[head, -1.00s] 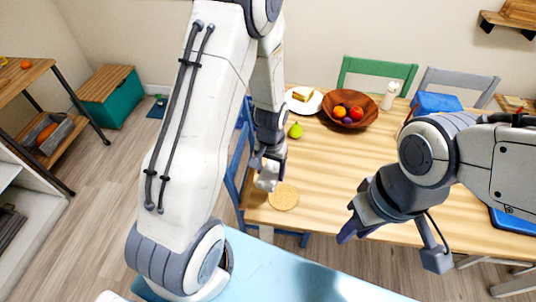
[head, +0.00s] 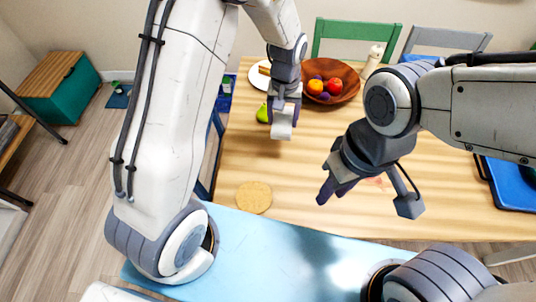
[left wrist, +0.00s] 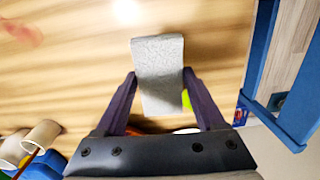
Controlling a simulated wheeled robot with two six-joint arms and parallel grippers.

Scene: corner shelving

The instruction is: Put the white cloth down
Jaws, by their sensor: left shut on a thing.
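My left gripper (head: 284,112) is shut on the white cloth (head: 282,129), a pale folded piece hanging from the fingers above the wooden table (head: 300,185). In the left wrist view the cloth (left wrist: 160,62) sits between the two dark fingers (left wrist: 160,74), with the table behind it. I cannot tell the exact gap between cloth and tabletop. My right gripper (head: 366,198) is open and empty, fingers spread over the table's near right part. A faint reddish mark (head: 373,182) shows on the tabletop beside it.
A round cork mat (head: 253,197) lies near the front left edge. A green pear (head: 262,114), a white plate (head: 256,78) and a brown fruit bowl (head: 348,81) stand behind the cloth. A blue tray (head: 510,187) is at the right. The middle of the table is clear.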

